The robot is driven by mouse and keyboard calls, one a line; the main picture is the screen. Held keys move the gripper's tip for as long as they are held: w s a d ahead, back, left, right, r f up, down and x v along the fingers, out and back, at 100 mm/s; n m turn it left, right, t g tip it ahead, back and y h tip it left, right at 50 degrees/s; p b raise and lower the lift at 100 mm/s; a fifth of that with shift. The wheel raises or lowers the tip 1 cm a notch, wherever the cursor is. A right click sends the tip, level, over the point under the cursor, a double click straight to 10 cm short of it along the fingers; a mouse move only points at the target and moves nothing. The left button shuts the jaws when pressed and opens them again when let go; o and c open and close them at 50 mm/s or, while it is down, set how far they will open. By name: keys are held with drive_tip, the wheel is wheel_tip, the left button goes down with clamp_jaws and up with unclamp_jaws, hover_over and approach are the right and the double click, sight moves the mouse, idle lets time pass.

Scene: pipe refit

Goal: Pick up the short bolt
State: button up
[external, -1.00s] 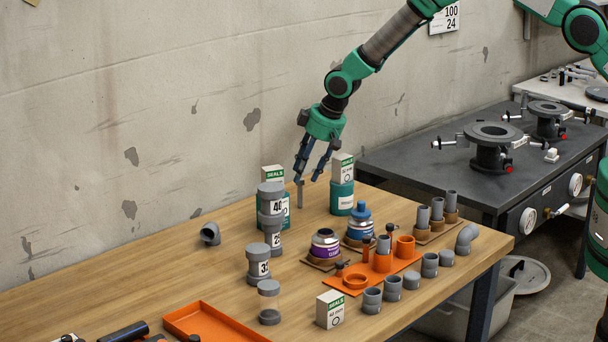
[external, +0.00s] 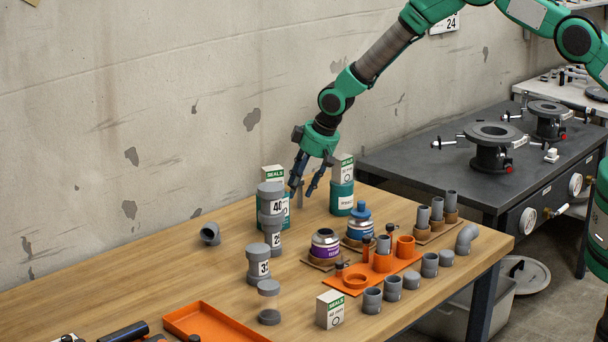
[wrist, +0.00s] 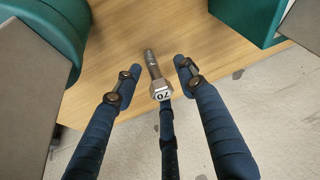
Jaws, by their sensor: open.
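A grey metal bolt with a hex head marked 70 (wrist: 158,80) shows in the wrist view near the table's back edge. No second bolt shows there to compare its length. My gripper (wrist: 154,72) is open, with blue fingers left and right of the bolt and apart from it. A dark middle finger reaches up to just below the bolt head in the picture. The bolt is hard to make out there among the fingers.
Grey labelled pipe pieces (external: 271,207) stand in front. The wooden table is clear at left (external: 150,270).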

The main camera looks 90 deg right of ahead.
idle(0.5)
clamp_jaws()
drive_tip(key=shift+r, duration=0.1)
drive_tip(key=shift+r, duration=0.1)
drive_tip(key=shift+r, duration=4.9)
